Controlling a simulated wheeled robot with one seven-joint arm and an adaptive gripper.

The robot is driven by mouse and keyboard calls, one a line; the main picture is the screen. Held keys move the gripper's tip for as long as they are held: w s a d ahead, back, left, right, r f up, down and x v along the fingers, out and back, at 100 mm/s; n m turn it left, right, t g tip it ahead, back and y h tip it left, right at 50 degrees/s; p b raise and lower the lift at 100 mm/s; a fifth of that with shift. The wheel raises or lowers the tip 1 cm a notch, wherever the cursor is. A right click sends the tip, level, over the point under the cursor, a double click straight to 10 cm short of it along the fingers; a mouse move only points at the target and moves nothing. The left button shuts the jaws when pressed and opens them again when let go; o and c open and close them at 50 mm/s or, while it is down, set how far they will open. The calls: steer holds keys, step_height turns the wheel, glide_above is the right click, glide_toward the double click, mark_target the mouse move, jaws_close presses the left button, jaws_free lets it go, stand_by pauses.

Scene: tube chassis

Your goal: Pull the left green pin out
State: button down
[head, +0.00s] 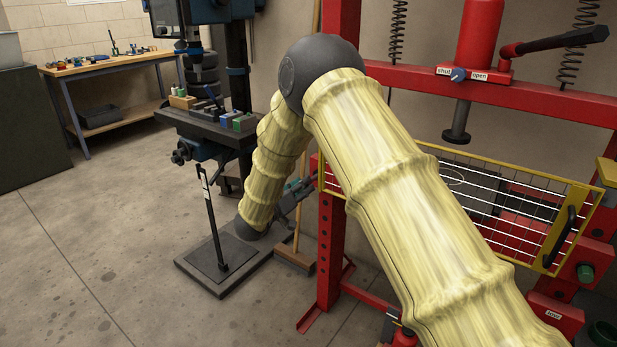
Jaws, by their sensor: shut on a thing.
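The red press frame (331,240) stands at the right, with a yellow-framed wire guard (480,160) across its front. My gripper (303,188) is beside the outer side of the left red post, at about the height of the guard's lower edge. It is small in view and partly hidden by my yellow-sleeved arm. Its fingers are shut on the left green pin, which is mostly hidden by them. I cannot tell how far the pin sits in the post. The right green pin (585,273) sticks out of the right post.
A drill press with a table (205,125) holding small coloured blocks stands behind my arm. A black stand on a flat base (222,262) and a broom (296,258) are near the left post. Open concrete floor lies at the left.

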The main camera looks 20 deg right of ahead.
steer(key=shift+s+a+f, duration=0.1)
steer(key=shift+a, duration=0.1)
steer(key=c, duration=1.1)
jaws_free()
steer(key=shift+a, duration=0.1)
steer(key=v, duration=1.2)
